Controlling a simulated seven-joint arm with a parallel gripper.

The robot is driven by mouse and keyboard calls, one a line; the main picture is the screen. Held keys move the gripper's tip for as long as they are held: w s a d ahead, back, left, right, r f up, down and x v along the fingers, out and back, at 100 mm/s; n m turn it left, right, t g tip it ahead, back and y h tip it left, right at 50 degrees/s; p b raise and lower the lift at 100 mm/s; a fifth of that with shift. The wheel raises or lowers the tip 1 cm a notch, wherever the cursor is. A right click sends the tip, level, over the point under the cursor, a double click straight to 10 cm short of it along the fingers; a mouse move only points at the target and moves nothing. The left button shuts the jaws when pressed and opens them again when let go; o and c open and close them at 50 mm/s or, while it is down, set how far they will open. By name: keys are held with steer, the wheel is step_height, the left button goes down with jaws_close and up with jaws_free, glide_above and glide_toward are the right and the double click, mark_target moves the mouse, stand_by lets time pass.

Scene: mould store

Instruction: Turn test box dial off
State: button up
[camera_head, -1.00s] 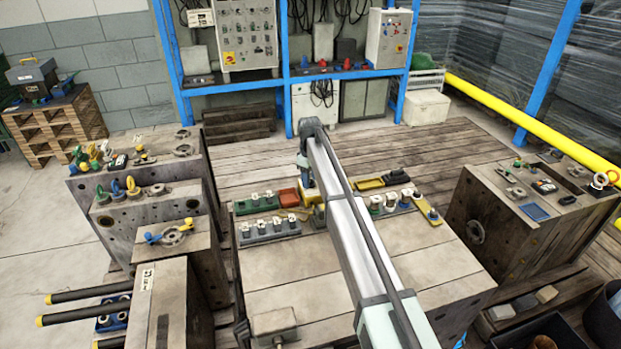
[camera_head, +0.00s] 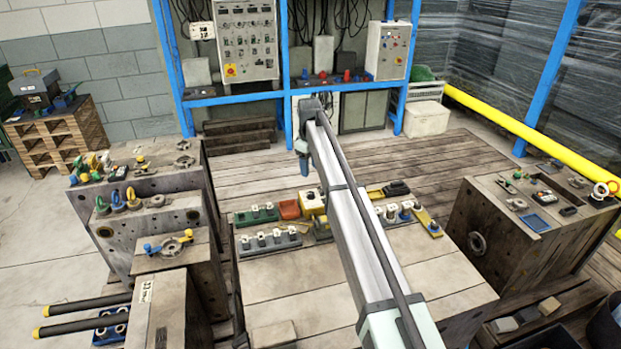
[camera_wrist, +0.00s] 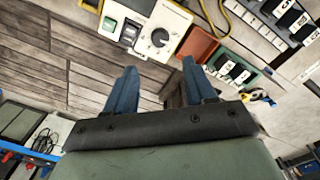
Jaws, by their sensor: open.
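The test box (camera_head: 313,200) is small and yellow, at the back edge of the central table in the head view, just left of my arm. The dial has a pale pointer mark. My gripper (camera_wrist: 159,67) is open and empty, its two blue fingers apart and pointing towards the box's dial side. In the head view my gripper (camera_head: 303,168) hangs just behind the box, apart from it.
A red tray (camera_head: 288,209) and a green block with several fittings (camera_head: 257,217) stand left of the box. A grey block (camera_head: 268,242) lies in front. A yellow tray (camera_head: 375,194) lies right of my arm. The table's front middle is clear.

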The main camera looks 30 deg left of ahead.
steer(key=shift+r, duration=1.7)
